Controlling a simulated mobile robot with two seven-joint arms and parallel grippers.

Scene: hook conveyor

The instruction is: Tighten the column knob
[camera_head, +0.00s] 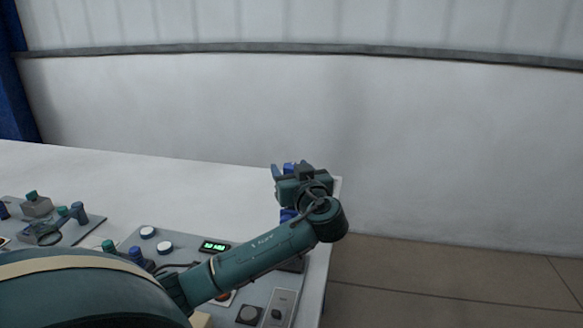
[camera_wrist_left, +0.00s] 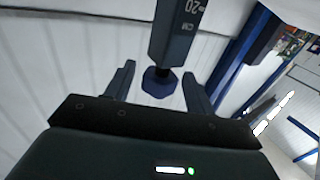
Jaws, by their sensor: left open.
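In the left wrist view, a dark column (camera_wrist_left: 176,38) marked "20 CM" comes in from the top. A blue faceted knob (camera_wrist_left: 160,83) sits at its near end. My left gripper (camera_wrist_left: 159,70) is open, with one finger on each side of the knob in the picture. Gaps show between the knob and both fingers, and I cannot tell the depth between them. In the head view, my left gripper (camera_head: 282,170) is above the right end of the white table, and my wrist largely hides the column and knob. My right gripper is not in view.
The white table (camera_head: 190,185) carries a panel with a green display (camera_head: 214,246), white buttons (camera_head: 165,248) and a black knob (camera_head: 249,315). Another device (camera_head: 72,212) is at the left. A grey wall stands behind. The floor is open at the right.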

